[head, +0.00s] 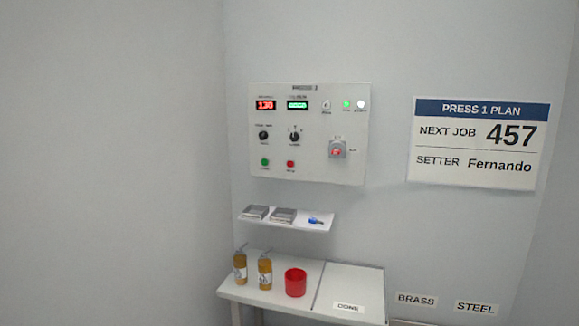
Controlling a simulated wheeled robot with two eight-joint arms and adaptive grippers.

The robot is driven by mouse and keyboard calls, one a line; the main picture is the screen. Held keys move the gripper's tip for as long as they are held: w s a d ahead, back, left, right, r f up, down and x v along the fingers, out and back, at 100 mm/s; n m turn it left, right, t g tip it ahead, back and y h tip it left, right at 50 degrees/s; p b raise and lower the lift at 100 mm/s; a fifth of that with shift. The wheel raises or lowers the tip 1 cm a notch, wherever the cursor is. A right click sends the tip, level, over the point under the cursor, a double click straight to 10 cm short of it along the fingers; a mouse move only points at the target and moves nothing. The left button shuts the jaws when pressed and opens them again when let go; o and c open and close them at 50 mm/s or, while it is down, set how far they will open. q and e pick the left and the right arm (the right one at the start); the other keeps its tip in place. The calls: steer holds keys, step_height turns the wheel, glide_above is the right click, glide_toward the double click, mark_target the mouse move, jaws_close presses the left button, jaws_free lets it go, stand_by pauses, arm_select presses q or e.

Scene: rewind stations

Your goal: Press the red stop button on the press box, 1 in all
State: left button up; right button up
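The press box (310,168) is a light grey panel mounted on the wall, near the middle of the head view. A small red button (290,164) sits low on its face, with a green button (265,162) to its left. A red knob or switch on a grey plate (337,149) is at the panel's right. The labels are too small to read for certain. Neither of my grippers shows in the head view.
A lower table (240,292) holds two amber bottles (265,272), a red cup (295,282) and a flat panel marked DONE (362,282). A job sign (478,143) hangs at right.

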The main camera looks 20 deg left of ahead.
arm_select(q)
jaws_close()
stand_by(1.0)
